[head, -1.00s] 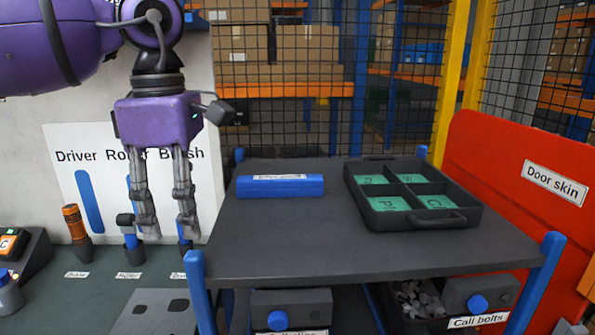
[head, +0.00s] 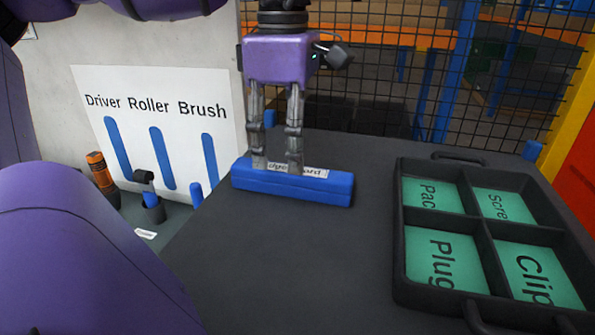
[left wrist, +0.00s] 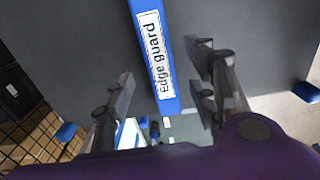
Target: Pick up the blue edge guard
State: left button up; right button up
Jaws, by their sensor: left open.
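The blue edge guard (head: 335,190) is a long bar with a white label, lying flat on the dark table top (head: 290,270). In the left wrist view the edge guard (left wrist: 171,98) runs between the two fingers, its label reading "Edge guard". My left gripper (head: 277,167) points down over the guard, fingers apart, and its fingertips overlap the label in the head view. I cannot tell whether the tips touch the guard. The left gripper also shows in the left wrist view (left wrist: 160,64), open and holding nothing. My right gripper is not in view.
A dark four-compartment tray (head: 398,240) with green labelled floors stands right of the guard. A tool board (head: 190,95) reading "Driver Roller Brush" stands at left, with an orange-handled tool (head: 100,172) before it. Wire mesh (head: 390,80) is behind. The table's front middle is clear.

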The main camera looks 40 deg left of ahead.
aim_at(291, 180)
pick_arm(q)
jog(key=f, duration=0.4)
jog(key=shift+w+d+f, duration=0.15)
jog(key=shift+d+f, duration=0.2)
jog(key=shift+f, duration=0.55)
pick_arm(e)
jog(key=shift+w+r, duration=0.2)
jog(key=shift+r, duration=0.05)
pick_arm(q)
jog(key=c, duration=1.3)
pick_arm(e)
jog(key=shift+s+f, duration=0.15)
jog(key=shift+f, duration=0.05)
